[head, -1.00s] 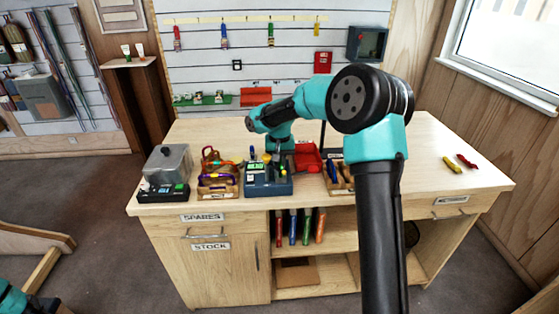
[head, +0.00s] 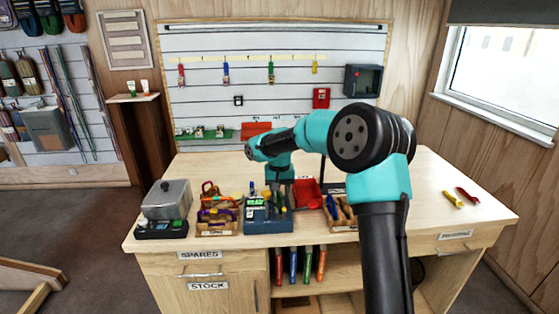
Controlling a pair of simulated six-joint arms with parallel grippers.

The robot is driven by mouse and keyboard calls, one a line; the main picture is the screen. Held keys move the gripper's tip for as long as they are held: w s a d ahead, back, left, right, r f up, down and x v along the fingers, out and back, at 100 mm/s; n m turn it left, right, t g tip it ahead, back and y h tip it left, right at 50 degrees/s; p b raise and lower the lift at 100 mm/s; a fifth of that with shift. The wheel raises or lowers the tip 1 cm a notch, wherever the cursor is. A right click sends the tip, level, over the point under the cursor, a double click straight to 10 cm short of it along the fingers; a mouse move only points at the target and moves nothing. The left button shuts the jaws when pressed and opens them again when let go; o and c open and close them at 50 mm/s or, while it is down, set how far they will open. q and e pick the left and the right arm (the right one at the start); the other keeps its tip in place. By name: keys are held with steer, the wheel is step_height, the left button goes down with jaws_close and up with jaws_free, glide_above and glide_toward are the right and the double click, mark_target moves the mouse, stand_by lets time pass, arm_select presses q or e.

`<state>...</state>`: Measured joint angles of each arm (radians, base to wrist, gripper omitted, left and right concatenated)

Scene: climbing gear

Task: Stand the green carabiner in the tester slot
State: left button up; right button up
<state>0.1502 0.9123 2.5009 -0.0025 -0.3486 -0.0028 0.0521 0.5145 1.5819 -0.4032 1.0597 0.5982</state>
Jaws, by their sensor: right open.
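The blue tester (head: 268,226) stands near the front edge of the bench, with a small lit green display on its left part. My right arm reaches in from the lower right, and its gripper (head: 281,190) points down over the right part of the tester. The gripper is open, but its fingertips are small and hard to make out. A small dark green shape shows at the tester beneath the gripper. I cannot tell whether it is the green carabiner, or whether it stands in the slot. My left gripper is out of view.
Left of the tester are a wooden tray (head: 217,229) of colored gear and a grey-lidded box (head: 167,199). A red bin (head: 307,193) stands behind it, and a wooden holder (head: 342,225) to the right. A yellow item (head: 453,200) and a red item (head: 467,194) lie far right, with clear bench before them.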

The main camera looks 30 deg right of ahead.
step_height(320, 180, up, 15)
steer(key=shift+f, duration=0.2)
stand_by(0.6)
